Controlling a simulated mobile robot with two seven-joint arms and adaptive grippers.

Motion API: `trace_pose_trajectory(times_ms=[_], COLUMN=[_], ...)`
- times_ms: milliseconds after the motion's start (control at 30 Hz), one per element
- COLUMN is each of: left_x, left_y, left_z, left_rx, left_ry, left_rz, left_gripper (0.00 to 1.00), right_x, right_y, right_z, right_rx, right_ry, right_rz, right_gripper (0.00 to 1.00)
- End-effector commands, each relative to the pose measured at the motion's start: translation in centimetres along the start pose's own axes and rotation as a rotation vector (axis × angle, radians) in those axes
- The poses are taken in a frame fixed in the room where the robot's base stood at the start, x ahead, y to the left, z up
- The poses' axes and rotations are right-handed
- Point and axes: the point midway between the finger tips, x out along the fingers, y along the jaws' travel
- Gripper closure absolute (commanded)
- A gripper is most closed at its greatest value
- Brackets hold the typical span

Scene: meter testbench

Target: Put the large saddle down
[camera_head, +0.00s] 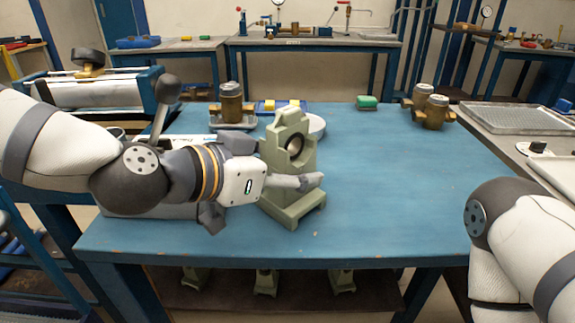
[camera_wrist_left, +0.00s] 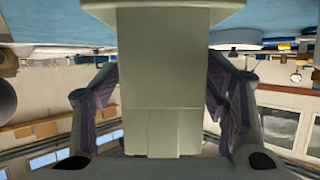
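The large saddle (camera_head: 278,152) is a pale green cast block with a round hole and a wide foot. It stands upright at the middle front of the blue table. My left gripper (camera_head: 300,180) comes from the left, with one finger across the saddle's front side and the other hidden behind it. In the left wrist view the saddle's plain body (camera_wrist_left: 162,80) fills the space between the fingers, and the pads lie against both sides. Whether the foot touches the table is hard to tell. My right gripper is out of view; only its arm shows at lower right.
The blue table (camera_head: 400,190) is clear to the right of the saddle. A brass meter (camera_head: 231,103), a grey disc (camera_head: 312,126) and a green block (camera_head: 367,102) stand behind. More brass meters (camera_head: 434,112) stand at back right. Several smaller green saddles (camera_head: 266,282) sit underneath.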

Motion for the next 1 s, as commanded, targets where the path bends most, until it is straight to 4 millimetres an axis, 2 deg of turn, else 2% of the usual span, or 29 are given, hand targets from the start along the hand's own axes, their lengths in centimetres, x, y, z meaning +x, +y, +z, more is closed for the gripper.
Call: trace_pose_trajectory(times_ms=[200, 267, 633, 800, 1000], left_x=[-0.1, -0.8, -9.8, -11.6, -12.1], left_y=[0.0, -0.1, 0.1, -0.1, 0.0], left_z=[-0.3, -0.3, -1.1, -0.3, -0.1], left_rx=[0.000, 0.001, 0.009, 0.001, -0.002], left_ry=[0.002, 0.002, 0.016, 0.002, -0.001], left_rz=[-0.001, -0.002, -0.006, -0.002, 0.000], left_gripper=[0.34, 0.34, 0.34, 0.34, 0.34], right_x=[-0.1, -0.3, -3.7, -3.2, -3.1], right_y=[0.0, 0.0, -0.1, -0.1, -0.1], right_z=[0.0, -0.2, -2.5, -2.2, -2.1], right_rx=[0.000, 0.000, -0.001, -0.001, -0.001], right_ry=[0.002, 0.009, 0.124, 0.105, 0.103], right_rz=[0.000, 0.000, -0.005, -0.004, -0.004], right_gripper=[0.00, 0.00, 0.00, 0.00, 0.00])
